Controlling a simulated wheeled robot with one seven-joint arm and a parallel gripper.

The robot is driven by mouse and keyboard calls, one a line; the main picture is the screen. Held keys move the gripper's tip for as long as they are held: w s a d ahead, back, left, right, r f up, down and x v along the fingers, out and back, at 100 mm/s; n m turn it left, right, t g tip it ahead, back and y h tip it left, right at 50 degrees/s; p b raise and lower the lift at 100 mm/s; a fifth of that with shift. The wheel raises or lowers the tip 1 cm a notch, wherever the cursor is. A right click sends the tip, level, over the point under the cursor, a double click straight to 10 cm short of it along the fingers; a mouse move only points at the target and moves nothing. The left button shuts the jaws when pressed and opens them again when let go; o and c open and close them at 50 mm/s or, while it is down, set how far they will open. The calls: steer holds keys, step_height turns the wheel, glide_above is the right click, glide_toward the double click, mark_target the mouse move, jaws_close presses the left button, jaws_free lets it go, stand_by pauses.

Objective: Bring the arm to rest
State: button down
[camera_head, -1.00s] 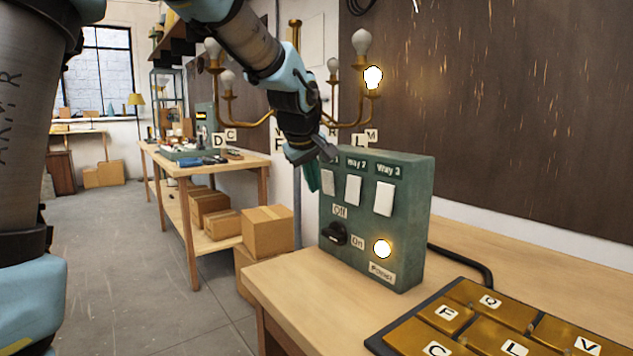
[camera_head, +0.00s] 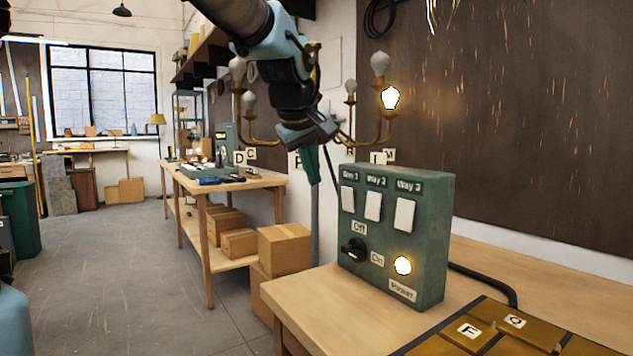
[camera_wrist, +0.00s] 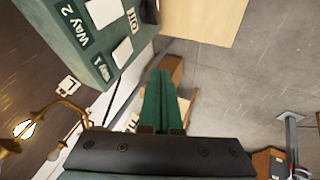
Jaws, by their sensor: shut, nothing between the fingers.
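My gripper (camera_head: 312,162) hangs in front of the chandelier and just left of the green switch box, apart from the box. In the wrist view its two green fingers (camera_wrist: 160,100) lie side by side, shut, with nothing held. The arm reaches in from the top of the head view. The green switch box (camera_head: 432,220) stands upright on the wooden bench (camera_head: 310,308). It has three white switches, a black knob (camera_head: 354,250) and a glowing lamp (camera_head: 402,265).
The brass chandelier (camera_head: 388,118) has one lit bulb (camera_head: 390,97). Brass lettered tiles (camera_head: 490,325) lie at the lower right. Cardboard boxes (camera_head: 284,248) and a second bench (camera_head: 232,186) stand beyond. Open floor (camera_head: 120,270) lies to the left.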

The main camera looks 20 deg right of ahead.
stand_by(0.4)
steer(key=w+a+f+g+y+p, duration=0.1)
steer(key=a+f+p, duration=0.1)
steer(key=a+f, duration=0.45)
steer(key=w+a+f+y+p, duration=0.1)
steer(key=a+f, duration=0.3)
steer(key=a, duration=0.5)
steer(key=s+a+f+m+g+y+p, duration=0.1)
steer(key=s+a+f, duration=0.3)
steer(key=a, duration=0.4)
steer(key=s+a+f+m+g+y+p, duration=0.1)
steer(key=s+a+f+p, duration=0.1)
steer(key=s+a+f, duration=0.3)
steer(key=a+f, duration=0.1)
steer(key=a, duration=0.2)
steer(key=shift+f+g, duration=0.3)
steer(key=shift+g, duration=0.1)
